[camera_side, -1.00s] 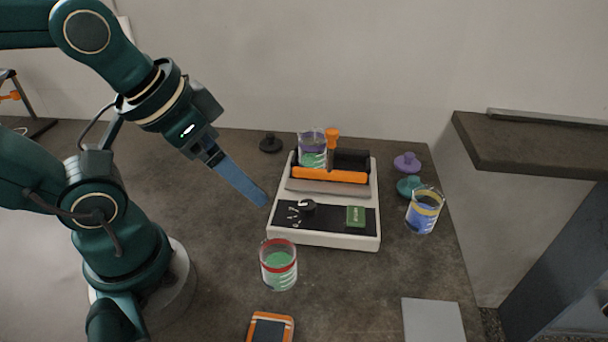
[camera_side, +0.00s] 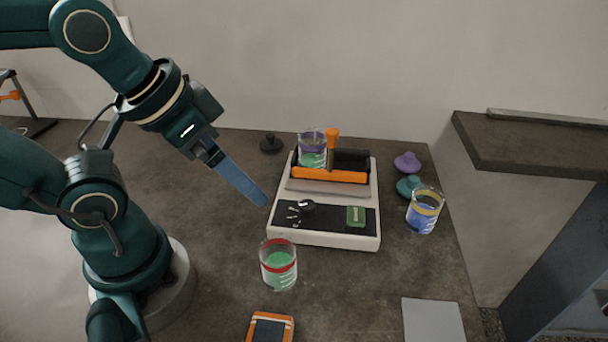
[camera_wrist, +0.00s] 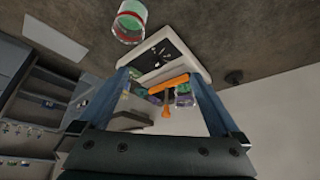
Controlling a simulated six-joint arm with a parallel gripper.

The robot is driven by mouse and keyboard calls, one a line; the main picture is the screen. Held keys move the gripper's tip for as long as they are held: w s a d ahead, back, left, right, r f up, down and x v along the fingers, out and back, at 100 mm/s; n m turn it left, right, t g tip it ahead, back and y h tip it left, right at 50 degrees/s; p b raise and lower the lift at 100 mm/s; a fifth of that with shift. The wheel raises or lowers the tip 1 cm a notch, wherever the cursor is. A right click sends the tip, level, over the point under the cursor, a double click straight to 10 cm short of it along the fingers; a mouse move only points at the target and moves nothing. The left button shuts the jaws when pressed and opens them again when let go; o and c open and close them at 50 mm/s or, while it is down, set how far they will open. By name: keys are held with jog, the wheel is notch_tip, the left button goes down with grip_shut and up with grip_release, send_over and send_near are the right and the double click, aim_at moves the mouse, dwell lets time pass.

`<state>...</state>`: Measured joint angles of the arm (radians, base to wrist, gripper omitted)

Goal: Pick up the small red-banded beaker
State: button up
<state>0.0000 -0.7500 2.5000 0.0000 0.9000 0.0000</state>
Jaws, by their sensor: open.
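The red-banded beaker (camera_side: 279,264) holds green contents and stands upright on the bench in front of the shaker. It also shows at the top of the wrist view (camera_wrist: 130,21). My gripper (camera_side: 264,200) hangs above the bench to the left of the shaker, tilted down to the right, apart from the beaker. In the wrist view its two blue fingers (camera_wrist: 162,85) are spread wide with nothing held between them. In the side view the fingers overlap, so the gap is hidden there.
The white shaker (camera_side: 325,240) carries a purple-banded beaker (camera_side: 312,151) and an orange bar. A yellow-banded beaker (camera_side: 424,211) stands right of it, near teal (camera_side: 408,187) and purple (camera_side: 407,162) lids. An orange-edged device (camera_side: 270,328) and a grey pad (camera_side: 433,320) lie in front.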

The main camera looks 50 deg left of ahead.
jog(key=c, duration=0.4)
